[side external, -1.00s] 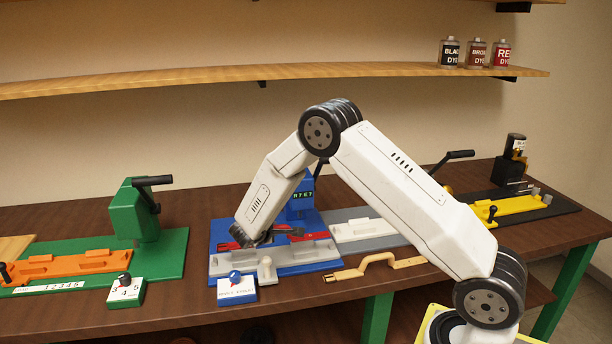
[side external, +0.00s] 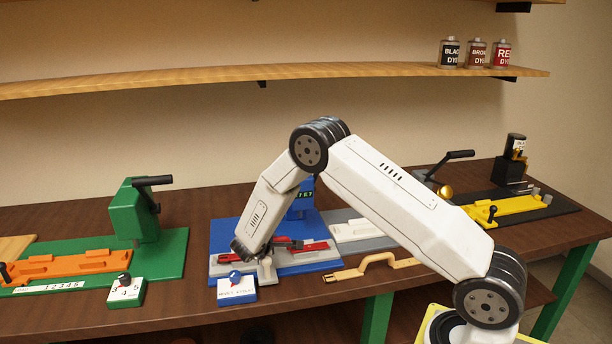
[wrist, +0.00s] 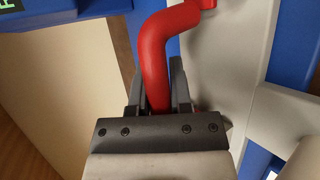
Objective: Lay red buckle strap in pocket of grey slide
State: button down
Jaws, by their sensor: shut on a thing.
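The red buckle strap (side external: 316,246) shows in the side view over the grey slide (side external: 222,266) on the blue station; my wrist hides part of it. My gripper (wrist: 157,75) is shut on the red strap (wrist: 152,50) in the wrist view, one dark finger on each side. The strap bends beyond the fingers toward the upper right. The grey slide (wrist: 228,70) lies right of the strap in the wrist view. The pocket is not clearly visible, and I cannot tell whether the strap touches the slide.
A tan strap (side external: 375,262) lies on the bench in front. A blue-knobbed box (side external: 236,290) stands at the slide's front left. The green station (side external: 140,215) is left, the yellow slide (side external: 505,206) right.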

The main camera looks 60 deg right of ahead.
jog(key=shift+f, duration=0.35)
jog(key=c, duration=0.5)
grip_release()
jog(key=shift+s+f, duration=0.1)
jog(key=shift+c, duration=0.2)
jog(key=shift+r, duration=0.6)
jog(key=v, duration=1.2)
jog(key=shift+r, duration=0.2)
